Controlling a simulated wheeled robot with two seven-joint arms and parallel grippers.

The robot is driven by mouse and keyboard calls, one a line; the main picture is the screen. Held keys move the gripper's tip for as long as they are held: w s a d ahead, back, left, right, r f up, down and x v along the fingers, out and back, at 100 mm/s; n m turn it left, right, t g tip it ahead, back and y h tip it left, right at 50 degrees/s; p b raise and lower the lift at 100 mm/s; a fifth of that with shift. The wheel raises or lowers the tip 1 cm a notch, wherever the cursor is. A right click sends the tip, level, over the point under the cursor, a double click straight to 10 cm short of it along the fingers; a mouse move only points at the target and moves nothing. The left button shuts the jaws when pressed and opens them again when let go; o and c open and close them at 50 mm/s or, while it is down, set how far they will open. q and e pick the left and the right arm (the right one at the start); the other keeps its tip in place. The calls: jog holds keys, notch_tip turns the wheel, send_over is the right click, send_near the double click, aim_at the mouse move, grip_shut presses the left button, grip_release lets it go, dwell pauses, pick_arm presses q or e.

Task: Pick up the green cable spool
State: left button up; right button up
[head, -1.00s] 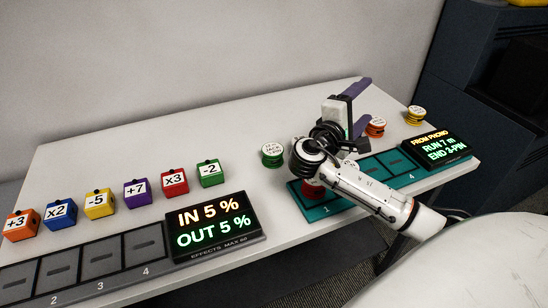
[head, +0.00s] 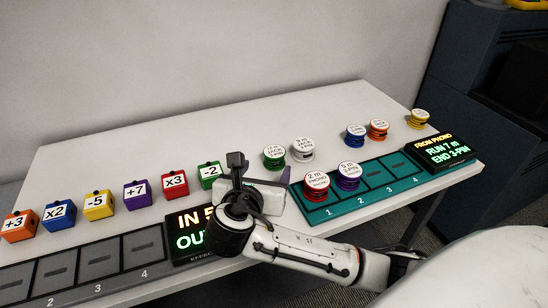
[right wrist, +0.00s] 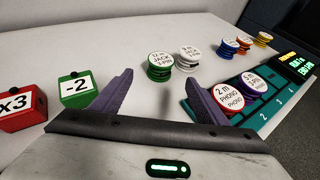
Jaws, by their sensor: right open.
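The green cable spool (head: 273,156) stands upright on the table, left of the white spool and behind the teal tray. It also shows in the right wrist view (right wrist: 160,68), ahead of the jaws and between the fingertip directions. My right gripper (right wrist: 160,95) is open and empty, with its purple fingers spread apart and short of the spool. In the head view my right wrist and arm hang over the table's front, left of the teal tray, and cover part of the fingers. My left gripper is not in view.
The white spool (head: 302,149) stands close to the green one. Red (head: 316,186) and purple (head: 348,176) spools sit in tray slots 1 and 2. Blue (head: 355,135), orange (head: 377,130) and yellow (head: 419,119) spools stand behind. A green "-2" block (head: 210,175) is left of the gripper.

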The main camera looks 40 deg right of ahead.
aim_at(272, 160)
jog(key=x, duration=0.9)
jog(key=shift+w+d+f+b, duration=0.15)
jog(key=shift+d+f+b, duration=0.1)
jog(key=shift+b, duration=0.1)
jog(key=c, duration=1.2)
